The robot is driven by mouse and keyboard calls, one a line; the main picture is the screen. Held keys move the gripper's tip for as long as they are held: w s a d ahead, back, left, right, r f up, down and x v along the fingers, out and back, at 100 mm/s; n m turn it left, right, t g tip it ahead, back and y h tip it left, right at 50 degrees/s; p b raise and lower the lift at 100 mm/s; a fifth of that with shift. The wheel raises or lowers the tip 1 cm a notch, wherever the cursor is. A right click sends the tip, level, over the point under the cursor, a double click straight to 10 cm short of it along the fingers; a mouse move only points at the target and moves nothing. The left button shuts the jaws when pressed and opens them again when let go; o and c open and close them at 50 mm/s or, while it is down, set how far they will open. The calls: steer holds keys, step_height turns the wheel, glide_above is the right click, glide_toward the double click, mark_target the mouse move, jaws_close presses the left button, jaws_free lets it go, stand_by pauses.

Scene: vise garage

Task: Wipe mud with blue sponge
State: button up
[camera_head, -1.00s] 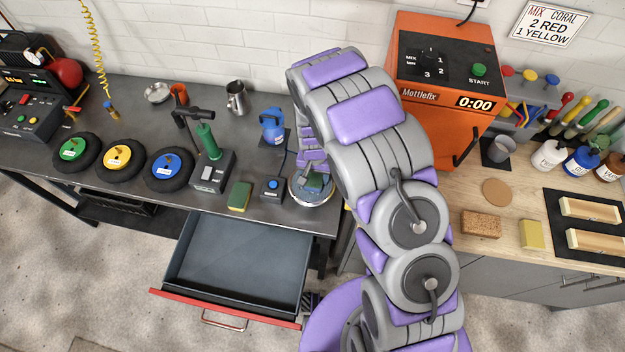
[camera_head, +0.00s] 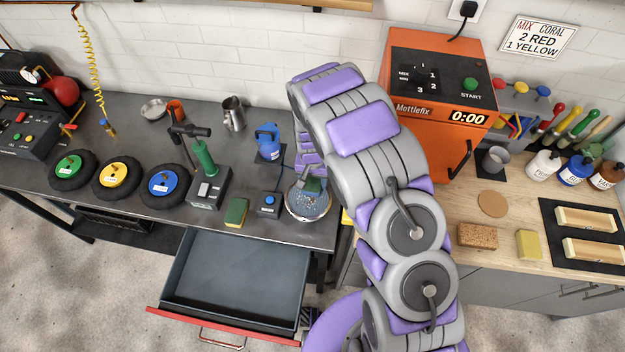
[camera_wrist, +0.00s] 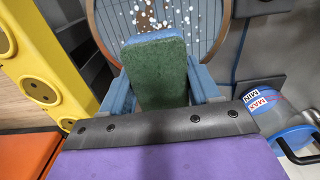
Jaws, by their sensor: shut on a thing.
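My gripper (camera_wrist: 162,85) is shut on a blue sponge with a green scouring face (camera_wrist: 158,72). In the head view the held sponge (camera_head: 313,186) is small and partly hidden by my arm. It is at the round disc (camera_head: 309,208) on the dark bench. In the wrist view the disc (camera_wrist: 112,22) lies behind the sponge, with white specks and brownish areas. I cannot tell how much of the brown is mud, nor whether the sponge touches the disc. Another sponge, green and yellow (camera_head: 236,212), lies on the bench left of the disc.
A blue-button box (camera_head: 269,204) stands just left of the disc. An open drawer (camera_head: 235,280) juts out below the bench. An orange mixer (camera_head: 440,85) stands right of my arm. A yellow sponge (camera_head: 529,244) and brown block (camera_head: 478,236) lie on the wooden counter.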

steer(key=shift+r+p, duration=0.65)
steer(key=shift+r, duration=2.15)
steer(key=shift+r, duration=0.1)
steer(key=shift+r+p, duration=0.45)
steer(key=shift+r, duration=0.95)
